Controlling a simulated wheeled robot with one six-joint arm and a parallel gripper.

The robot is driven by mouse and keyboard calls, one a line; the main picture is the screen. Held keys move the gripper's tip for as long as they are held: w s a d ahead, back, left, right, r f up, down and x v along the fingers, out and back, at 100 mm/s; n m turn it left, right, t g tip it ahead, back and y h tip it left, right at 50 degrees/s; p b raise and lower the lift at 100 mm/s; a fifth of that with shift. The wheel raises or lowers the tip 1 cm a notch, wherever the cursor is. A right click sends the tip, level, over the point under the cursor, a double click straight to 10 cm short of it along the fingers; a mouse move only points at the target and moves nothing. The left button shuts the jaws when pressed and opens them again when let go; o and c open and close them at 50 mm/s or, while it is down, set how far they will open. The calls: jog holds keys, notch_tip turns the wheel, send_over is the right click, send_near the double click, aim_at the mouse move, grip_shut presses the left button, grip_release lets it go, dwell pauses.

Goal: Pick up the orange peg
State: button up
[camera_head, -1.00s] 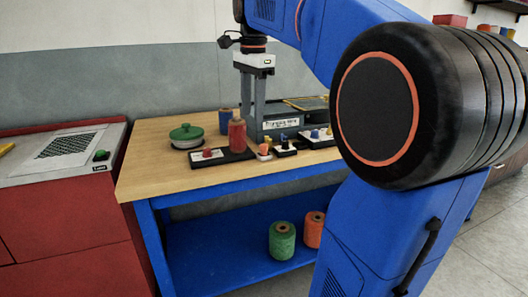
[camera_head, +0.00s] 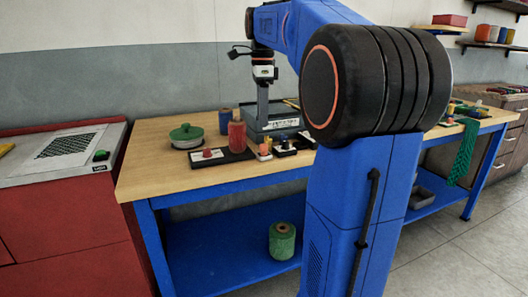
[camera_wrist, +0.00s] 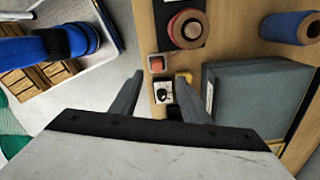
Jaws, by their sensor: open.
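The orange peg (camera_head: 264,149) stands on a small pale base on the wooden table (camera_head: 150,175). My gripper (camera_wrist: 159,78) is open and empty, pointing down toward the table. In the head view my gripper (camera_head: 263,108) hangs above and behind the row of pegs. A black peg on a white base (camera_wrist: 163,93) shows between my fingers, with a yellow piece (camera_wrist: 184,76) near the right finger.
A red spool (camera_head: 237,136) stands left of the peg, beside a black tray with a red peg (camera_head: 207,153). A grey-green case (camera_head: 284,122) sits close behind. A green-lidded pot (camera_head: 186,135) and a blue spool (camera_head: 225,120) stand further left.

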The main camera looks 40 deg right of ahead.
aim_at(263, 144)
notch_tip(263, 144, down, 3)
jog(key=shift+f, duration=0.2)
jog(key=shift+s+f, duration=0.15)
jog(key=shift+f, duration=1.25)
jog(key=shift+s+f, duration=0.1)
jog(key=shift+f, duration=1.25)
grip_shut()
